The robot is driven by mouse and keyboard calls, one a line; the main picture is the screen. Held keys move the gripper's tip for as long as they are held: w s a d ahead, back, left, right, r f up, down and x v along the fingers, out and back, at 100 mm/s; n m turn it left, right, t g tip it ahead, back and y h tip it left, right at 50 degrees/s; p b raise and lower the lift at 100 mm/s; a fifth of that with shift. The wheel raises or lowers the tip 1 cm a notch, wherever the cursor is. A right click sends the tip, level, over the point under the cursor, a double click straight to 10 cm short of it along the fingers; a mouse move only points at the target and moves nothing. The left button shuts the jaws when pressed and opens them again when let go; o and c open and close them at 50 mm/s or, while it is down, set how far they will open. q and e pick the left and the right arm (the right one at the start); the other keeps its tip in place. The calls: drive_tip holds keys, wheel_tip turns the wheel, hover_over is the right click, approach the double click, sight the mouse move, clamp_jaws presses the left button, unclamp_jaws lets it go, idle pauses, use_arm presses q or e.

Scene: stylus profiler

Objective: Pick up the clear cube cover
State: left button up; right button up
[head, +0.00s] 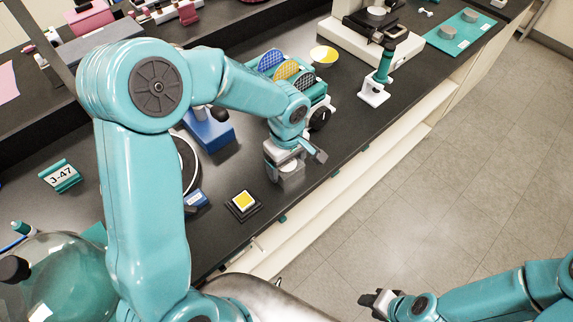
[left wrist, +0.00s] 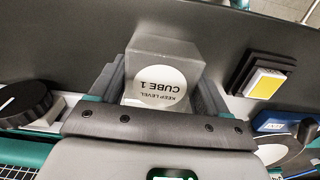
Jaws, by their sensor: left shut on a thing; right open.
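The clear cube cover (head: 291,178) is at the bench's front part in the head view. In the left wrist view the cover (left wrist: 172,50) has a round white label reading "KEEP LEVEL CUBE 1", upside down in the picture. My left gripper (head: 290,163) is shut on it, with one finger on each side; it largely hides the cover in the head view. I cannot tell whether the cover touches the bench. My right gripper (head: 376,302) is open and empty, off the bench at the lower right.
A yellow square on a black stepped base (head: 243,203) stands uncovered left of the cover. A blue device (head: 208,135), a rack of coloured discs (head: 287,71) and a teal-handled tool on a white stand (head: 376,90) are nearby. The bench's front edge is close.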

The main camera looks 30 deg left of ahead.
use_arm(q)
wheel_tip(320, 180, up, 20)
drive_tip(key=shift+b, duration=0.3)
idle(0.3)
